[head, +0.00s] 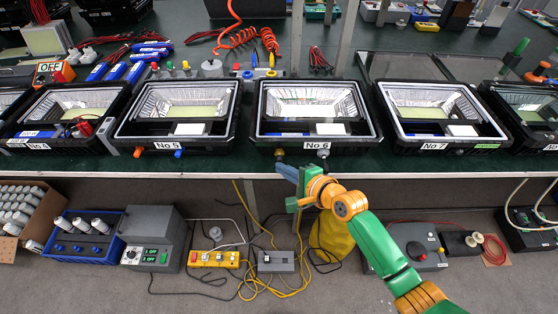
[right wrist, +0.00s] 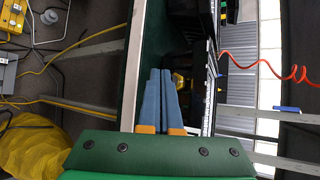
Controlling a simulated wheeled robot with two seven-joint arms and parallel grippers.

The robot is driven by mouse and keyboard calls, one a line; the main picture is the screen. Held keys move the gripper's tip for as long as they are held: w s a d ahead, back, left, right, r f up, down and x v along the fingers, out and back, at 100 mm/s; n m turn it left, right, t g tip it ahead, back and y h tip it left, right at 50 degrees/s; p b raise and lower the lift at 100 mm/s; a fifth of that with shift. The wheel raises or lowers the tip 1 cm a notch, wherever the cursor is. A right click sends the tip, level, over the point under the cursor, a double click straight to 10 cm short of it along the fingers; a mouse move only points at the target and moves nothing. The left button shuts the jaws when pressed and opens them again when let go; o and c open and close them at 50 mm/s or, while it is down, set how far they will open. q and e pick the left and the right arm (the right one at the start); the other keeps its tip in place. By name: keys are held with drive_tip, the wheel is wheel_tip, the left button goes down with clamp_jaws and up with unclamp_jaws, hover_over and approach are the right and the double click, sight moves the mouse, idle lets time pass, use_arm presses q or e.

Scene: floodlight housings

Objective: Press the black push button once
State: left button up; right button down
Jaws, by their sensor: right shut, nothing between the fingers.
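My right gripper (head: 279,166) reaches up to the front edge of the bench, below the housing labelled No 6 (head: 316,145). Its blue-grey fingers are shut together and empty; they also show in the right wrist view (right wrist: 160,72). A yellow and dark part (right wrist: 178,80) shows close beside the fingers in the right wrist view. I cannot tell whether this is the black push button, or whether the fingers touch it. My left gripper is not in view.
A grey knob (head: 323,153) sits right of the dark one; orange (head: 138,152) and blue (head: 179,153) knobs are under No 5. Several housings line the green bench. Below are a grey power box (head: 152,252), a yellow switch strip (head: 213,259), cables and a yellow bag (head: 334,238).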

drive_tip(key=shift+s+p, duration=0.3)
drive_tip(key=shift+s, duration=0.2)
drive_tip(key=s+p, duration=0.4)
drive_tip(key=s, duration=0.2)
